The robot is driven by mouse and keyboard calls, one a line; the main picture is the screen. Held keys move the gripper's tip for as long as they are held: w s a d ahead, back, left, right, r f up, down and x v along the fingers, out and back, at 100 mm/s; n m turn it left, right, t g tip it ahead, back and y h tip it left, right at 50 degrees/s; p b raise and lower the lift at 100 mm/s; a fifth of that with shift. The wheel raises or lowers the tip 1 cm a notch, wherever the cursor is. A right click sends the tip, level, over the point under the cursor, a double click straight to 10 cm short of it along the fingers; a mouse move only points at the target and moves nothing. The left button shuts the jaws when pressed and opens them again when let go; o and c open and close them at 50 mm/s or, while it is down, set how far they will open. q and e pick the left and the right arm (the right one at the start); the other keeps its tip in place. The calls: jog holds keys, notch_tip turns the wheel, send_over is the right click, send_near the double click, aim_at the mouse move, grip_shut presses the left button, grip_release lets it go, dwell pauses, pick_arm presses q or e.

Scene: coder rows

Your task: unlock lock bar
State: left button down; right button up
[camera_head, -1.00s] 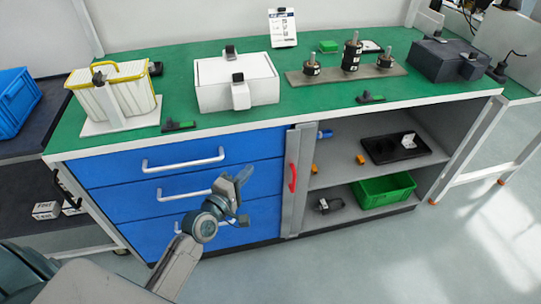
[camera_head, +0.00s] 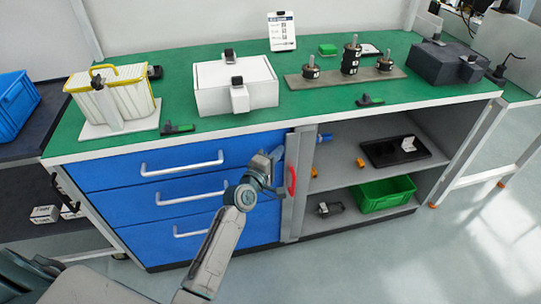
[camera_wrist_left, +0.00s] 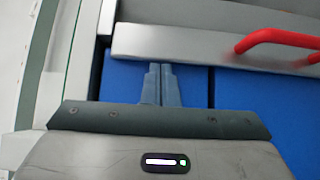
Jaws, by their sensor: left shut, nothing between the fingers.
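The lock bar (camera_head: 305,155) is a grey upright strip at the right edge of the blue drawers, with a red handle (camera_head: 292,181) on it. In the left wrist view the bar (camera_wrist_left: 190,42) runs across the top, and the red handle (camera_wrist_left: 275,38) is at the upper right. My left gripper (camera_head: 276,156) is just left of the bar, in front of the drawers. Its fingers (camera_wrist_left: 160,68) are shut together and empty, pointing at the bar's edge; I cannot tell if they touch it. The right gripper is not in view.
Blue drawers (camera_head: 150,205) with silver handles are left of the bar. Open shelves on its right hold a green crate (camera_head: 384,207) and a black tray (camera_head: 380,153). The green worktop (camera_head: 320,108) overhangs above. The floor in front is clear.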

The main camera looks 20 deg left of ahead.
aim_at(292, 147)
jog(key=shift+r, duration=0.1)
pick_arm(q)
jog(key=w+d, duration=0.2)
jog(key=d, duration=0.1)
jog(key=shift+a+r, duration=0.1)
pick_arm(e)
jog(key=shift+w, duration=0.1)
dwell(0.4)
